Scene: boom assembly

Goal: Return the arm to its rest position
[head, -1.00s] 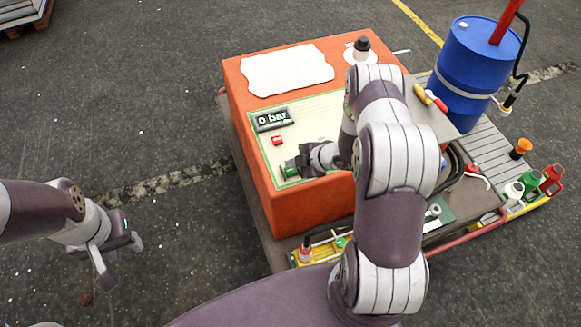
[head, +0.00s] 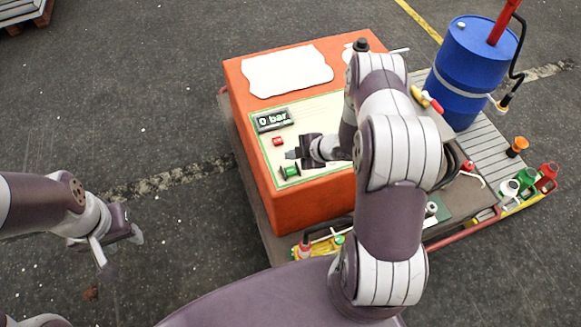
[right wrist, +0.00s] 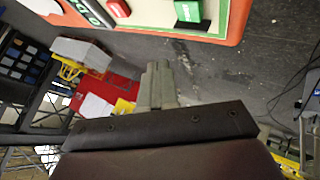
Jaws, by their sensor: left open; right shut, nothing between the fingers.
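My right arm reaches over the orange box (head: 300,208). Its right gripper (head: 291,154) is shut and empty, a little above the box's pale control panel (head: 325,112). The gripper's closed fingers also show in the right wrist view (right wrist: 158,86). A green button (head: 290,172) sits just below the fingertips in the head view, apart from them as far as I can tell. A red button (head: 277,141) and a black display reading "0 bar" (head: 272,120) lie to the upper left. My left gripper (head: 120,249) hangs open and empty over the floor at the left.
A blue drum (head: 465,75) with a red pump stands on the slatted platform at the right. A red-and-yellow valve part (head: 427,98) is beside my right arm. The floor at the left is clear.

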